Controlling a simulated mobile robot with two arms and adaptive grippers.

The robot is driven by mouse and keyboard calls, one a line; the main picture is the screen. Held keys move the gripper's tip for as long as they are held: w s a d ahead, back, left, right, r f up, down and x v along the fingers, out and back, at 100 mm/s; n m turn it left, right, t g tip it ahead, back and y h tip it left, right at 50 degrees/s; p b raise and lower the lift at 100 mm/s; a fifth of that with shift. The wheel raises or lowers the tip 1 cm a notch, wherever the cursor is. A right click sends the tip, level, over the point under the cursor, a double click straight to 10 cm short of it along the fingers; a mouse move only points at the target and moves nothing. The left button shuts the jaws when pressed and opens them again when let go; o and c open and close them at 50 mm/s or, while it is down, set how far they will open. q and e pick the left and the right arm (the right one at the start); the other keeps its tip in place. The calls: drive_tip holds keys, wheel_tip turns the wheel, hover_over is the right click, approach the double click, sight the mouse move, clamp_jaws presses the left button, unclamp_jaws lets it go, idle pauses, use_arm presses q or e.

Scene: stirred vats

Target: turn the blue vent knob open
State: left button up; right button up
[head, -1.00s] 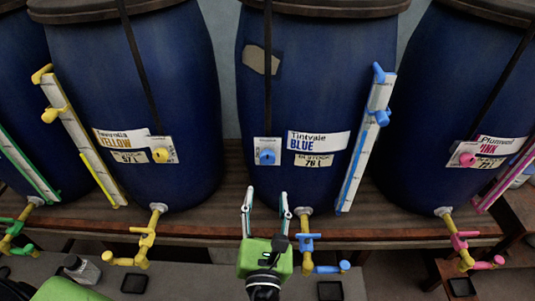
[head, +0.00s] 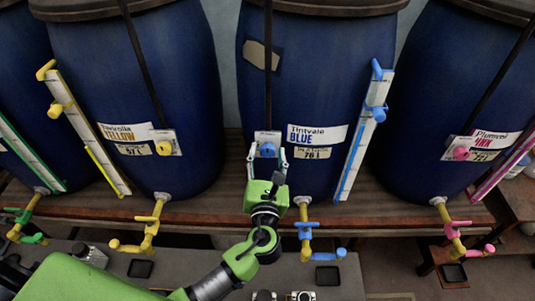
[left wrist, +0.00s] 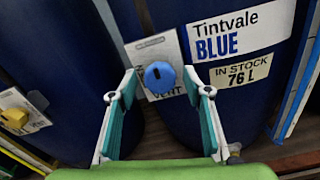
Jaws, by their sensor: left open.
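The blue vent knob (head: 267,150) is a round blue dial on a pale plate (left wrist: 141,53) on the front of the middle vat (head: 300,90), labelled Tintvale BLUE. In the left wrist view the knob (left wrist: 159,77) shows a dark mark near its left side. My left gripper (head: 267,152) is open, with its two fingers reaching up toward the knob. In the left wrist view the fingertips (left wrist: 165,84) stand to the left and right of the knob; I cannot tell whether they touch it. The right gripper is not in view.
A blue tap (head: 305,235) sits below the middle vat, right of my gripper. A blue-capped sight gauge (head: 362,135) stands on the vat's right side. Vats with yellow (head: 163,148) and pink (head: 461,154) knobs flank it. Dark square pads lie on the lower surface.

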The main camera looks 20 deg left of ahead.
use_arm(q)
drive_tip(key=shift+s, duration=0.1)
drive_tip(key=c, duration=1.1)
drive_tip(key=shift+n, duration=0.4)
drive_tip(key=n+b, duration=0.2)
drive_tip(key=n, duration=0.1)
drive_tip(key=shift+f, duration=0.1)
drive_tip(key=n+b, duration=0.2)
drive_tip(key=n, duration=0.3)
drive_tip(key=shift+n+b, duration=0.3)
drive_tip(key=shift+b, duration=0.05)
drive_tip(key=n+b, duration=0.3)
drive_tip(key=n, duration=0.2)
drive_tip(key=shift+n+b, duration=0.75)
drive_tip(key=shift+n, duration=0.95)
